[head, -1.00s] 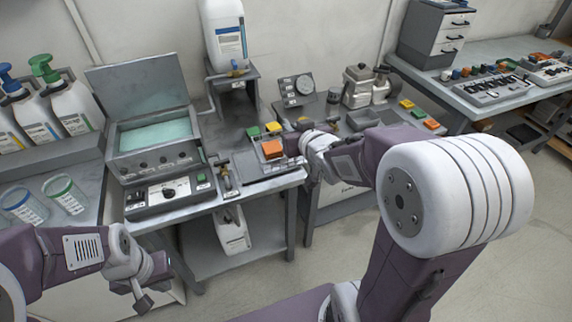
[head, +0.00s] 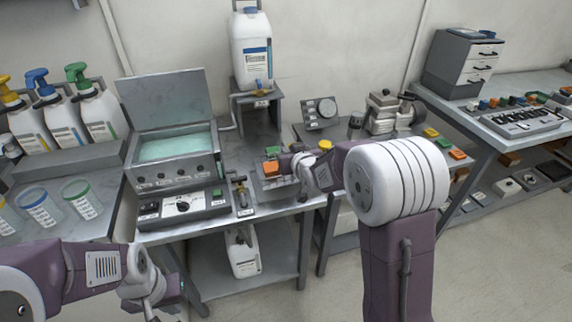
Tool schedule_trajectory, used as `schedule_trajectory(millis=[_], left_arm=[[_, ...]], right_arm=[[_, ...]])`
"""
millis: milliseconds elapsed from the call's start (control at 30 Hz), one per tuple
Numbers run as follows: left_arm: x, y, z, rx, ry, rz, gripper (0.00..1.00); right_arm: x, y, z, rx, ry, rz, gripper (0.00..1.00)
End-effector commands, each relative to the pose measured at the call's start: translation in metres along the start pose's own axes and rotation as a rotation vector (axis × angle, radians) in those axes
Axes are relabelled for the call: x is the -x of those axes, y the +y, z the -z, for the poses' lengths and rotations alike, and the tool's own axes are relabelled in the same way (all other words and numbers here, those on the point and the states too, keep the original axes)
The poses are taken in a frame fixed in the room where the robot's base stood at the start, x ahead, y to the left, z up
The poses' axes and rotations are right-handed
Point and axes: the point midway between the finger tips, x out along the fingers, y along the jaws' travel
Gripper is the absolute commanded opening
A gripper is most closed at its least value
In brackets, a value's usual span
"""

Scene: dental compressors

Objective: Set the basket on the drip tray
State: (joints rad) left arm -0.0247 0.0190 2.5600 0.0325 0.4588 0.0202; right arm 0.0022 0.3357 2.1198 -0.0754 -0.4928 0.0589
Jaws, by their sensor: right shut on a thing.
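My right gripper (head: 299,168) is over the front of the middle bench, beside an orange block (head: 272,167). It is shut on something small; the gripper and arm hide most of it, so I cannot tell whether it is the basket. A low grey tray-like piece (head: 268,187) lies under and in front of the orange block, likely the drip tray. The open-lidded bath (head: 178,147) with pale teal liquid stands to the left; no basket is distinct in it. My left gripper (head: 157,306) hangs low at the bottom left, its jaws too unclear to read.
A control box (head: 182,208) and a small tap fixture (head: 240,192) stand left of the tray. A large bottle (head: 251,50) stands on a raised stand behind. A green block (head: 273,150) and a yellow piece (head: 324,145) lie near the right gripper.

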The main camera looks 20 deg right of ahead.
Motion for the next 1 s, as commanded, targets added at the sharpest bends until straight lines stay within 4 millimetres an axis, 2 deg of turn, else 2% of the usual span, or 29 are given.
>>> schedule_trajectory(millis=[100,267,433,500,833,867,900,933,1000], left_arm=[[-0.001,0.0,0.0,0.0,0.0,0.0,0.0],[-0.002,0.0,0.0,0.0,0.0,0.0,0.0],[-0.009,0.0,-0.001,0.0,0.0,0.0,0.0],[-0.01,0.0,-0.001,0.0,0.0,0.0,0.0],[-0.012,0.0,-0.001,0.0,0.0,0.0,0.0],[-0.011,0.0,-0.001,0.0,0.0,0.0,0.0],[-0.011,0.0,-0.001,0.0,0.0,0.0,0.0],[-0.011,0.0,-0.001,0.0,0.0,0.0,0.0],[-0.011,0.0,-0.001,0.0,0.0,0.0,0.0]], right_arm=[[-0.016,-0.003,-0.001,0.001,0.004,0.001,0.0],[-0.02,-0.004,-0.003,0.0,0.004,0.0,0.0],[-0.032,-0.003,-0.032,0.0,0.002,0.0,0.0],[-0.034,-0.003,-0.038,0.0,0.003,0.0,0.0],[-0.035,-0.003,-0.041,0.0,0.005,0.0,0.0],[-0.035,-0.003,-0.041,0.001,0.001,0.0,0.17],[-0.035,-0.003,-0.041,0.001,0.001,0.0,0.28],[-0.035,-0.003,-0.041,0.001,0.001,0.0,0.33],[-0.035,-0.003,-0.041,0.0,0.001,0.0,0.33]])
